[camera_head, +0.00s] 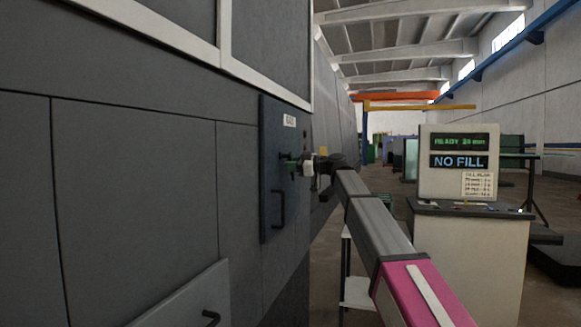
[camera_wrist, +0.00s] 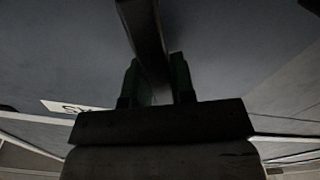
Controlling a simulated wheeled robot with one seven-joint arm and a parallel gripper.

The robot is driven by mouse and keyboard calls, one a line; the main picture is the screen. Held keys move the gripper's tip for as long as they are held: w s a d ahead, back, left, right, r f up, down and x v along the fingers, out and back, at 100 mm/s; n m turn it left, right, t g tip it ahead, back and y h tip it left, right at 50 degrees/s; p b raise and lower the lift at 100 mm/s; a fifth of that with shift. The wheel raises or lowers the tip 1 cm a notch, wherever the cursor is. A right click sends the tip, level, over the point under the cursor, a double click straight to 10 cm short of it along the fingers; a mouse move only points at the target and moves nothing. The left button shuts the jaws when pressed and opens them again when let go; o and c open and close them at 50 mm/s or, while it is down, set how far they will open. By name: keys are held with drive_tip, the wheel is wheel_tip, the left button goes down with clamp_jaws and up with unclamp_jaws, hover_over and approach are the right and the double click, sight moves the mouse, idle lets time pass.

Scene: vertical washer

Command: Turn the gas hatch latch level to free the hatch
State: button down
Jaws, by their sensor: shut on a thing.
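The gas hatch (camera_head: 273,185) is a blue-grey panel on the dark machine wall, with a white label (camera_head: 290,121) near its top and a black pull handle (camera_head: 277,210) low down. It looks closed. My gripper (camera_head: 298,165) is at the hatch's right part, below the label. In the wrist view my gripper (camera_wrist: 157,82) is shut on the dark latch bar (camera_wrist: 147,30), which passes between the two fingers and runs to the top edge. The label also shows upside down in the wrist view (camera_wrist: 70,107). In the head view the latch is mostly hidden, and its angle is hard to tell.
A grey flap with a black handle (camera_head: 211,318) juts out at the lower left. A control console (camera_head: 465,255) with a "NO FILL" display stands at the right. A small white-shelved stand (camera_head: 358,291) is behind my arm. Open floor lies farther back.

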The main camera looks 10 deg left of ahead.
drive_tip(key=n, duration=0.2)
drive_tip(key=w+r+n, duration=0.1)
drive_tip(key=n, duration=0.3)
drive_tip(key=shift+w+r+n, duration=0.15)
drive_tip(key=shift+w+n, duration=0.1)
drive_tip(key=shift+n, duration=0.05)
drive_tip(key=n, duration=0.1)
drive_tip(key=r+n, duration=0.1)
drive_tip(key=n, duration=0.1)
drive_tip(key=shift+w+d, duration=0.1)
drive_tip(key=shift+w, duration=0.05)
drive_tip(key=shift+r+n, duration=0.2)
drive_tip(key=shift+n, duration=0.6)
drive_tip(key=shift+r+n, duration=0.2)
drive_tip(key=shift+n, duration=0.6)
drive_tip(key=c, duration=1)
unclamp_jaws()
drive_tip(key=shift+o, duration=0.2)
drive_tip(key=d, duration=1)
drive_tip(key=shift+s+d, duration=0.4)
